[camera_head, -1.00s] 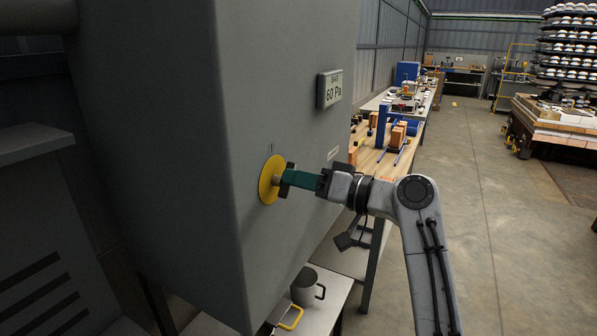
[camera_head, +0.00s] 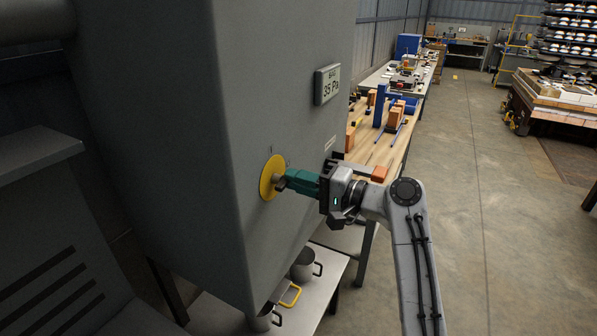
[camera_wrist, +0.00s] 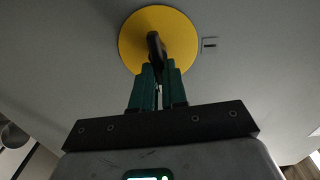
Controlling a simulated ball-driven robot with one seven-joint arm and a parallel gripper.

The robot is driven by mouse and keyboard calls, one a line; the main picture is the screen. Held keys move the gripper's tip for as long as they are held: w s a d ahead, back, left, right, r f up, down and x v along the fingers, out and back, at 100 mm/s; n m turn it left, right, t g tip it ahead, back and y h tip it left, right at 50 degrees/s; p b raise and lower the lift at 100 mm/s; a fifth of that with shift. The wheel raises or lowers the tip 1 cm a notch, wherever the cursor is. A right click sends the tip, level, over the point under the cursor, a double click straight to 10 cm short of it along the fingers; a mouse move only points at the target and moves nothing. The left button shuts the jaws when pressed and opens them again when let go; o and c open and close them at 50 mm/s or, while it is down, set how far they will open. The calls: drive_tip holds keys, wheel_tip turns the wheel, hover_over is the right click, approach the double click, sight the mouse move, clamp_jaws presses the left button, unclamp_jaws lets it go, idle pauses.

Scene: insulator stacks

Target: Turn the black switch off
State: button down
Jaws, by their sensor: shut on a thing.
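The black switch (camera_head: 281,182) is mounted on a round yellow plate (camera_head: 266,184) on the side of a large grey cabinet (camera_head: 200,120). In the wrist view the switch (camera_wrist: 155,48) stands out from the yellow plate (camera_wrist: 185,38) as a dark handle. My gripper (camera_head: 288,181) reaches it from the right, with its green fingers closed on the handle. The wrist view shows the fingers (camera_wrist: 158,74) on both sides of the handle's near end. The fingers hide part of the handle. A small dark mark (camera_wrist: 209,42) sits beside the plate.
A display (camera_head: 327,84) on the cabinet reads about 35 Pa. Below the cabinet, pots (camera_head: 304,264) stand on a low table (camera_head: 318,290). A wooden workbench (camera_head: 370,145) is behind my arm. Open floor (camera_head: 490,240) lies to the right.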

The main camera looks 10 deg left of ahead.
drive_tip(key=shift+d+m+p, duration=0.1)
drive_tip(key=shift+m+p, duration=0.25)
drive_tip(key=shift+m, duration=0.25)
drive_tip(key=shift+w+f, duration=0.1)
drive_tip(key=c, duration=1.2)
unclamp_jaws()
drive_tip(key=shift+o, duration=0.2)
drive_tip(key=b+v, duration=0.3)
drive_tip(key=v, duration=0.7)
drive_tip(key=shift+d, duration=0.35)
